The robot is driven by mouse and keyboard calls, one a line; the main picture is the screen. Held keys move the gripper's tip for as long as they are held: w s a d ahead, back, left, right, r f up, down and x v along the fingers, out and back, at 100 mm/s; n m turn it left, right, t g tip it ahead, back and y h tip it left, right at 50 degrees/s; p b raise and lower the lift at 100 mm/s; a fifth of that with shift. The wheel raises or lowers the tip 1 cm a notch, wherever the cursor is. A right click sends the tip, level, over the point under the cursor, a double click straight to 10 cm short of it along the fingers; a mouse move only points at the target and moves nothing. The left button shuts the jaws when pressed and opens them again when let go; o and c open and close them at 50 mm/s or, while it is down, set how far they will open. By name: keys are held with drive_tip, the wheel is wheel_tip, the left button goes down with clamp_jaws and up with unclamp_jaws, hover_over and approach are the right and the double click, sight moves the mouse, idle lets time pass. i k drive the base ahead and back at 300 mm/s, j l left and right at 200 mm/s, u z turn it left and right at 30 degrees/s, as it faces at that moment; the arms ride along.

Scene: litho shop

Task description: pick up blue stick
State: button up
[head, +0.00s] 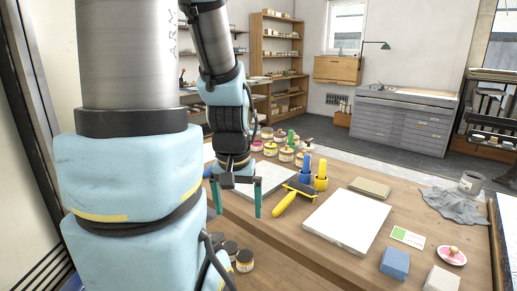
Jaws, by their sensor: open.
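The lower part of the blue stick is hidden inside the cup.
A roller with a yellow handle (285,203) lies between my gripper and a pale slab (347,221). Several jars (286,154) stand behind the cups. A blue block (395,263), a pink dish (452,256) and a grey cloth (452,205) lie to the right.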

sight(306, 160)
drive_tip(key=i+j+u, duration=0.15)
drive_tip(key=i+u, duration=0.15)
drive_tip(key=i, duration=0.2)
drive_tip(key=i+u, duration=0.3)
drive_tip(key=i, duration=0.25)
